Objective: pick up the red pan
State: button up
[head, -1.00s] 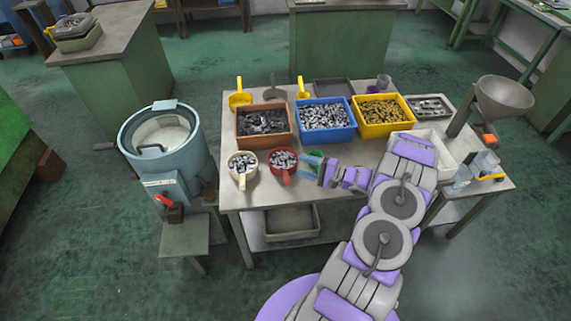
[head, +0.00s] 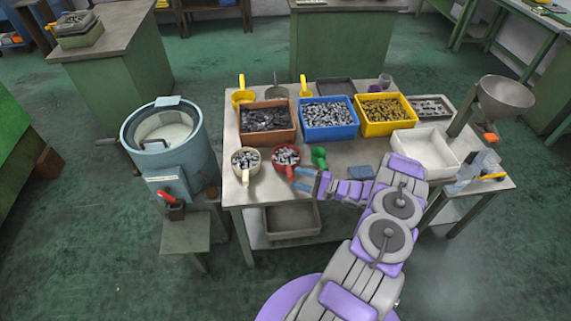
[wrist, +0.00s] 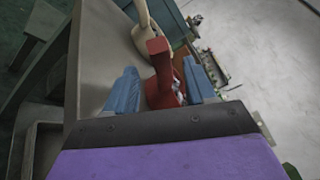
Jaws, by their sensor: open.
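The red pan (head: 286,155) stands on the table near its front left edge, filled with grey metal parts. Its handle points toward the front of the table. My gripper (head: 304,181) is open at the front right of the pan, its blue fingers close to the handle.
A cream pan (head: 245,161) with metal parts stands just left of the red one. A green scoop (head: 319,157) lies to the right. Brown (head: 267,138), blue (head: 328,134) and yellow (head: 384,129) bins line the back. A white tray (head: 426,150) is at the right.

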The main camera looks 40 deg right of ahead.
aim_at(290, 174)
jog(key=x, duration=0.3)
jog(key=shift+w+d+f, duration=0.1)
jog(key=shift+w+f, duration=0.05)
jog(key=shift+w, duration=0.8)
jog(key=shift+a, duration=0.35)
jog(key=shift+c, duration=0.3)
jog(key=shift+a, duration=0.15)
jog(key=c, duration=0.3)
jog(key=shift+d, duration=0.3)
grip_shut()
